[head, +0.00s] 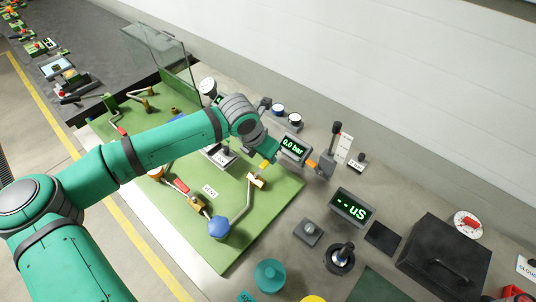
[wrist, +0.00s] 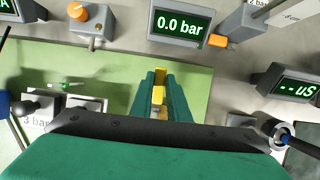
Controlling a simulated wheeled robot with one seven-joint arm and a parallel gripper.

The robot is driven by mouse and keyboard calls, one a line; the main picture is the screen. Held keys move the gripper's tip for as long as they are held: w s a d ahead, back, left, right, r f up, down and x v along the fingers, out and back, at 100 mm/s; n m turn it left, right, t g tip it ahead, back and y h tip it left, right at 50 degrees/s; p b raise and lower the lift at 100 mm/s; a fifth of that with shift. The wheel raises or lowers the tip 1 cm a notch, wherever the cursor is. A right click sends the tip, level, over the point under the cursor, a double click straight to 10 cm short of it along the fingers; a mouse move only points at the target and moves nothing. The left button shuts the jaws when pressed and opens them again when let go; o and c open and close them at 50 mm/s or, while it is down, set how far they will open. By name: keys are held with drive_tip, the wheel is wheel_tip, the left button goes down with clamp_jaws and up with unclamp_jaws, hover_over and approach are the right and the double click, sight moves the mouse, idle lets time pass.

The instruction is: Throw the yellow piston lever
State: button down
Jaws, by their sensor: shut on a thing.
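The yellow piston lever (wrist: 159,95) shows as a narrow yellow piece between the two green fingers of my gripper (wrist: 160,100) in the wrist view. The fingers are closed on it, above the green panel (wrist: 210,84). In the head view a bit of the yellow lever (head: 265,163) shows beside my gripper (head: 269,156), near the panel's back edge. My arm and fingers hide most of the lever and its base. A pressure display (head: 293,148) just behind reads 0.0 bar; it also shows in the wrist view (wrist: 180,25).
Pipework with a blue knob (head: 219,228) and a red handle (head: 180,185) stands on the panel in front of my gripper. A second display (head: 352,207) and a dark case (head: 445,262) stand to the right. A glass screen (head: 160,52) stands at the back left.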

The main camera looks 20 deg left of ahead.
sight(259, 169)
drive_tip(key=c, duration=1.9)
unclamp_jaws()
drive_tip(key=shift+w+r, duration=0.15)
drive_tip(key=shift+w, duration=0.1)
drive_tip(key=shift+o, duration=1.1)
drive_tip(key=shift+s, duration=0.1)
drive_tip(key=shift+r, duration=0.1)
drive_tip(key=v, duration=1)
drive_tip(key=shift+s+a+r, duration=0.15)
drive_tip(key=shift+s+a, duration=0.05)
drive_tip(key=shift+s, duration=0.05)
drive_tip(key=shift+w+d, duration=0.1)
